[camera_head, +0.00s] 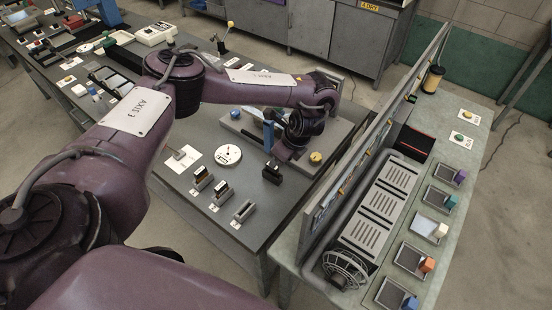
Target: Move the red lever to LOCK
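I cannot make out a red lever or the word LOCK. My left arm reaches in from the left over the grey bench (262,228). Its wrist bends down near a grey base plate, and my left gripper (273,171) is small and dark at its end, low over the bench. Whether its fingers are open or shut, or hold anything, is too small to tell. The base plate (233,124) carries a yellow knob (316,157) at its right end and a blue upright part (268,136). My arm hides part of this plate. My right gripper is not in view.
A round white dial (228,155) and small slotted holders (222,190) sit left of the gripper. A tall thin panel (372,130) edges the right bench, which bears a grey rack (385,204) and several small trays. A yellow-knobbed lever (229,25) stands at the back.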

